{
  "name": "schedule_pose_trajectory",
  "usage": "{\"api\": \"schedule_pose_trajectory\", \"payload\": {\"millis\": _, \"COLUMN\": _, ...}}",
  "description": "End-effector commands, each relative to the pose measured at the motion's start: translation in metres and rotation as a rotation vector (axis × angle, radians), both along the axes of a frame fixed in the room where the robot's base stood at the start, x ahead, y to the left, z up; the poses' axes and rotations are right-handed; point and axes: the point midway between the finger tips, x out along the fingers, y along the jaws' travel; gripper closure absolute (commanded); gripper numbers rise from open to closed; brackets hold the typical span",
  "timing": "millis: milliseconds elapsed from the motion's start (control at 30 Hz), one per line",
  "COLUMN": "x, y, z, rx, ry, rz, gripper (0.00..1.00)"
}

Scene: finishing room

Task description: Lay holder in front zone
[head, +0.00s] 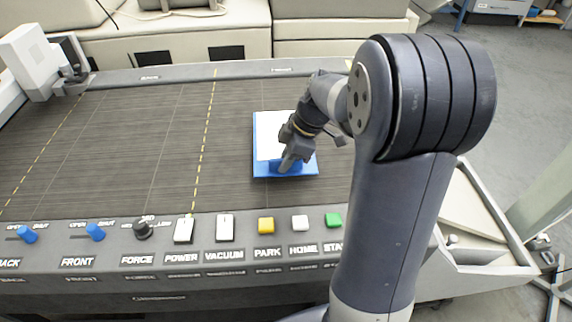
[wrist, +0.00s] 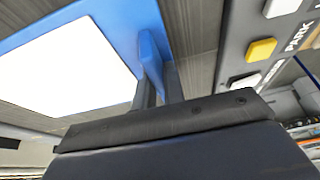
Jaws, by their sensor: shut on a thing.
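The holder (head: 262,171) is a flat blue plate with a white sheet on it, over the bed's right section, right of the dashed yellow line (head: 202,145). The far edge above that section carries a label that seems to read FRONT (head: 282,70). My gripper (head: 287,165) is at the holder's near edge. In the wrist view, the fingers of my gripper (wrist: 160,85) are shut on the upright blue tab of the holder (wrist: 150,50). The plate looks level; I cannot tell whether it touches the bed. My wrist hides part of the sheet.
The dark bed (head: 110,135) is bare to the left. A near panel carries blue knobs, a black knob (head: 143,230), white switches and a yellow PARK button (head: 266,225). A white machine head (head: 35,60) stands at the far left. A pale tray (head: 480,225) is at the right.

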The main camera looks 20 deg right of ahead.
Motion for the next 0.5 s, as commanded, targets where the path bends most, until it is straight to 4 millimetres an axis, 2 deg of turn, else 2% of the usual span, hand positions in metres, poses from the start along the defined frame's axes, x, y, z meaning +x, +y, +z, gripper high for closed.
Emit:
{"api": "schedule_pose_trajectory", "payload": {"millis": 100, "x": -0.001, "y": 0.000, "z": -0.018, "rx": 0.001, "ry": 0.004, "rz": 0.001, "gripper": 1.00}}
{"api": "schedule_pose_trajectory", "payload": {"millis": 200, "x": 0.000, "y": 0.000, "z": -0.027, "rx": 0.001, "ry": 0.002, "rz": 0.000, "gripper": 1.00}}
{"api": "schedule_pose_trajectory", "payload": {"millis": 500, "x": 0.000, "y": 0.000, "z": -0.030, "rx": 0.000, "ry": -0.001, "rz": 0.001, "gripper": 1.00}}
